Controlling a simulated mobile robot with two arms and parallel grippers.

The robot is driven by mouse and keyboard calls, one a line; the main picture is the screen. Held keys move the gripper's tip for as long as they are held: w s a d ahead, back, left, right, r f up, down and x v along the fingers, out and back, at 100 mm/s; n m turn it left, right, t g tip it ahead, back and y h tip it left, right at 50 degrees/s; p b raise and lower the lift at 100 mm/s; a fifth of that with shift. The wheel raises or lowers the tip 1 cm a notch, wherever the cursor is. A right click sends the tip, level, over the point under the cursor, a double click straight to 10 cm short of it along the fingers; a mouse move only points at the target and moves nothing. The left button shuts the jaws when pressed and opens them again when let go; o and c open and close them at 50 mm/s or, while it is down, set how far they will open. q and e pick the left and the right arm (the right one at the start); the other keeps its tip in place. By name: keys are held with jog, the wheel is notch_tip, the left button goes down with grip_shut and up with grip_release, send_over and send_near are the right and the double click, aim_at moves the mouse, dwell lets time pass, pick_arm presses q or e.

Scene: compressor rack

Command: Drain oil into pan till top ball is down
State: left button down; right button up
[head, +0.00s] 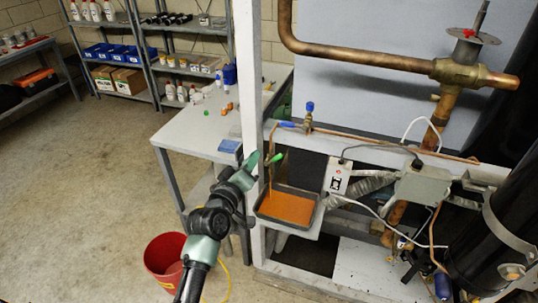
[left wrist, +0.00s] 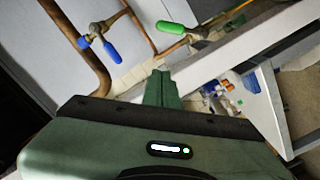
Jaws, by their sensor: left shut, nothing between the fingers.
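The drain pan (head: 261,213) is a dark tray holding orange oil (head: 287,208). A thin orange oil stream (head: 270,178) falls into it from above. A green valve handle (head: 277,158) is just above the pan; a green handle also shows in the left wrist view (left wrist: 175,27). My left gripper (head: 254,159) is just left of the green handle, apart from it. Its fingers (left wrist: 162,76) are shut and empty in the left wrist view. I cannot make out any sight-glass balls. My right gripper is out of view.
A brass valve with a blue handle (head: 310,106) is on the copper line above the pan. A white post (head: 250,70) stands close to my left gripper. A table (head: 190,132) and a red bucket (head: 165,255) are to the left. Open floor is at far left.

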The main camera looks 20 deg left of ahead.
aim_at(274, 160)
pick_arm(q)
jog(key=shift+w+d+f+p, duration=0.25)
jog(key=shift+w+d+f, duration=0.3)
jog(key=shift+w, duration=0.3)
jog(key=shift+w+d+f+p, duration=0.2)
jog(key=shift+w+d+f, duration=0.3)
jog(key=shift+w, duration=0.4)
jog(key=shift+w+d+f+p, duration=0.25)
jog(key=shift+w+d+f, duration=0.15)
jog(key=shift+w+d, duration=0.35)
jog(key=shift+w+a, duration=0.1)
jog(key=shift+a, duration=0.1)
jog(key=shift+a, duration=0.1)
